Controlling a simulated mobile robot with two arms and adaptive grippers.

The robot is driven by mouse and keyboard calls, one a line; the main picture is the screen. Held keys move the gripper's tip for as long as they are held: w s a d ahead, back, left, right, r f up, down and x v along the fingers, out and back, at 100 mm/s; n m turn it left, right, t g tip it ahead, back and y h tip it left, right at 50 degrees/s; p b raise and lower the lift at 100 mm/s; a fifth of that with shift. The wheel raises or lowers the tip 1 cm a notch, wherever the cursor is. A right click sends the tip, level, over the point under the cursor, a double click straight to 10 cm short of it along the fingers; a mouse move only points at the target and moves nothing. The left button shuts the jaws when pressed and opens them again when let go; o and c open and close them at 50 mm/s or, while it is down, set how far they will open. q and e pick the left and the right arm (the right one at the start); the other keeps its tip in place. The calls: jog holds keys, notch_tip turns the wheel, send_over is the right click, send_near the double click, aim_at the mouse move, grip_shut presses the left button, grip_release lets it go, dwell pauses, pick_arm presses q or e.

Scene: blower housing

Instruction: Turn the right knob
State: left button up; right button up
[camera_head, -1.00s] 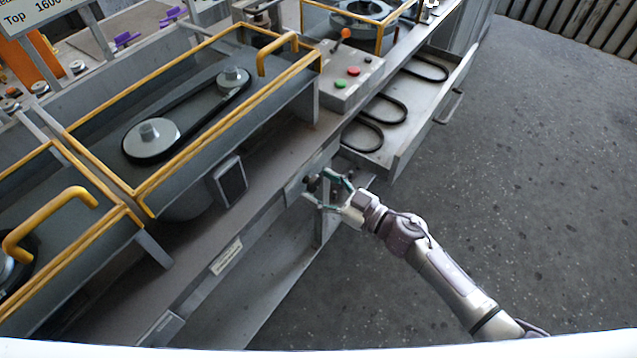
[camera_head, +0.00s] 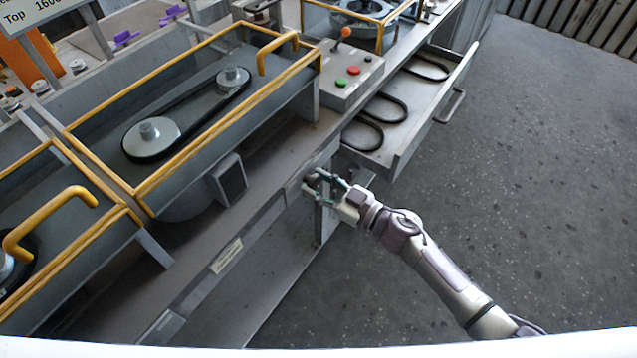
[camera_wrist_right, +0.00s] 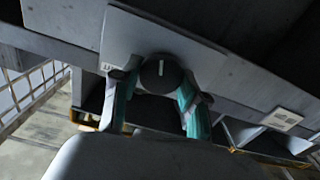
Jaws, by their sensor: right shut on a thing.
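The black round knob (camera_wrist_right: 160,74) with a white mark line sits on a light plate (camera_wrist_right: 150,38) on the front side of the bench. In the right wrist view, my right gripper (camera_wrist_right: 158,84) has one teal-padded finger on each side of the knob and is shut on it. The white mark points nearly straight up in that view. In the head view, my right gripper (camera_head: 318,184) reaches the bench's front edge, and its fingers largely hide the knob. My left gripper is not in view.
An open drawer (camera_head: 398,150) with several black belts juts out just beyond my right gripper. A control box (camera_head: 345,78) with red and green buttons and an orange-tipped lever stands on the bench. Yellow-framed guards (camera_head: 190,125) line the bench. Floor (camera_head: 540,190) on the right is clear.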

jog(key=shift+n, duration=0.3)
jog(key=n, duration=0.4)
jog(key=shift+f+n+b, duration=0.1)
jog(key=shift+n+b, duration=0.2)
jog(key=shift+n, duration=0.1)
jog(key=n+b, duration=0.1)
jog(key=n, duration=0.4)
jog(key=shift+s, duration=0.1)
jog(key=n+b, duration=0.2)
jog(key=n, duration=0.3)
jog(key=shift+f+n, duration=0.15)
jog(key=shift+n, duration=0.25)
jog(key=n+b, duration=0.2)
jog(key=n, duration=0.3)
jog(key=shift+n+b, duration=0.3)
jog(key=shift+n, duration=0.1)
jog(key=o, duration=1.1)
jog(key=shift+o, duration=0.2)
